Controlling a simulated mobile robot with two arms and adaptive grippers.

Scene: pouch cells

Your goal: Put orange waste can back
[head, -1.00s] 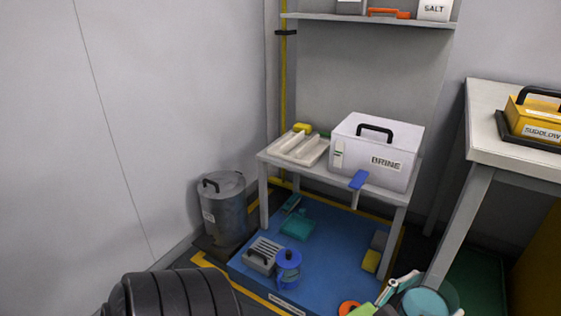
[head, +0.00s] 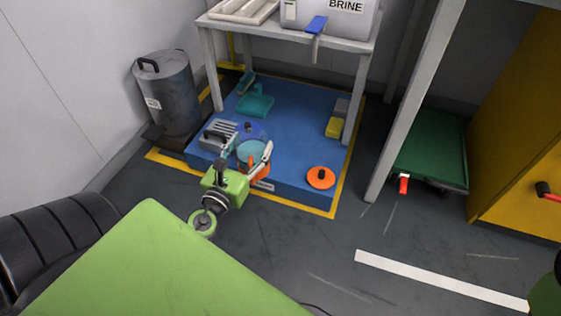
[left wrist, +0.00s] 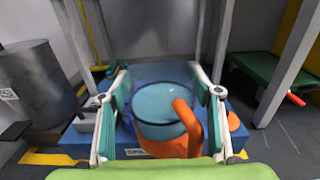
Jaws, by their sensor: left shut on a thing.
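The orange waste can (head: 259,173) has an open top with a teal inside. My left gripper (head: 249,160) is shut on it, one finger on each side. In the left wrist view the can (left wrist: 165,148) sits upright between the fingers (left wrist: 162,110), its orange handle at the right. It is over the front edge of the blue platform (head: 296,150); I cannot tell whether it touches. An orange lid (head: 321,177) with a black knob lies on the platform to the right. A blue can (head: 251,131) stands just behind, partly hidden. My right gripper is not in view.
A grey vented box (head: 217,135), a teal dustpan (head: 255,104) and a yellow block (head: 334,127) are on the platform. The legs of a grey table (head: 355,100) rise around it. A grey bin (head: 167,95) stands left. Floor to the front right is clear.

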